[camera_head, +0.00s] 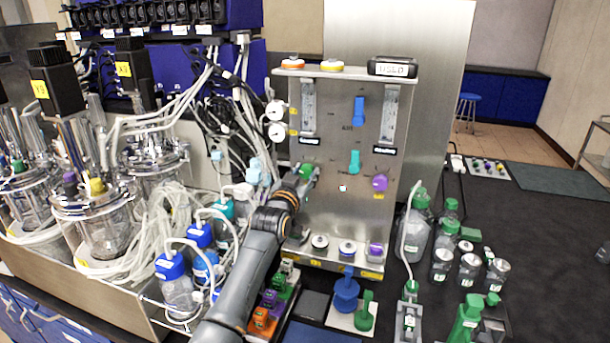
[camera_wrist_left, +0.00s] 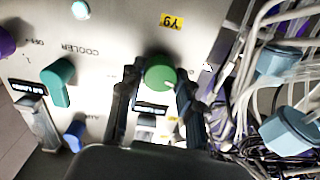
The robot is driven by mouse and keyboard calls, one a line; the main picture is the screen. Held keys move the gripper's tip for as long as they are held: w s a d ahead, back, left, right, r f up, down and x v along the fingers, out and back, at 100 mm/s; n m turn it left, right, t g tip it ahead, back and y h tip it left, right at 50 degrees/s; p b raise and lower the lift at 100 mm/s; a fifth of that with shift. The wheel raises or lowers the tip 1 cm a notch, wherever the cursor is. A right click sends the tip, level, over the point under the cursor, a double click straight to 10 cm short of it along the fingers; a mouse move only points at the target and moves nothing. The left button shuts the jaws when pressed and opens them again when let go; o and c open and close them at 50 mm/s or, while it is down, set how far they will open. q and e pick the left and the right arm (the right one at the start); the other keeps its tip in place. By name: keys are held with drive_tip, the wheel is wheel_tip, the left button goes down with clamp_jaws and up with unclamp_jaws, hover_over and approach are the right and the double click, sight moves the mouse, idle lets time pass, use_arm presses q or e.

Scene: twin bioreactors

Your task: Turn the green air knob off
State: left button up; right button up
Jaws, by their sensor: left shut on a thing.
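The green air knob (camera_head: 306,171) sits on the left side of the steel control panel (camera_head: 335,215). My left gripper (camera_head: 300,182) reaches it from below in the head view and partly covers it. In the left wrist view the green knob (camera_wrist_left: 160,74) is between the two fingers of my left gripper (camera_wrist_left: 158,88), which is closed around it. The small pointer mark on the knob shows at its lower right edge there. My right gripper is in neither view.
The panel also carries a blue knob (camera_head: 359,111), a teal knob (camera_head: 354,161) and a purple knob (camera_head: 379,182). Tubing and glass vessels (camera_head: 150,165) crowd the left. Bottles (camera_head: 417,222) stand on the dark bench at the right.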

use_arm(q)
drive_tip(key=shift+f+n, duration=0.15)
drive_tip(key=shift+n, duration=0.6)
drive_tip(key=shift+f+n, duration=0.15)
drive_tip(key=shift+n, duration=0.6)
drive_tip(key=o, duration=1.1)
drive_tip(key=shift+o, duration=0.3)
drive_tip(key=shift+r, duration=0.15)
drive_tip(key=v, duration=1.2)
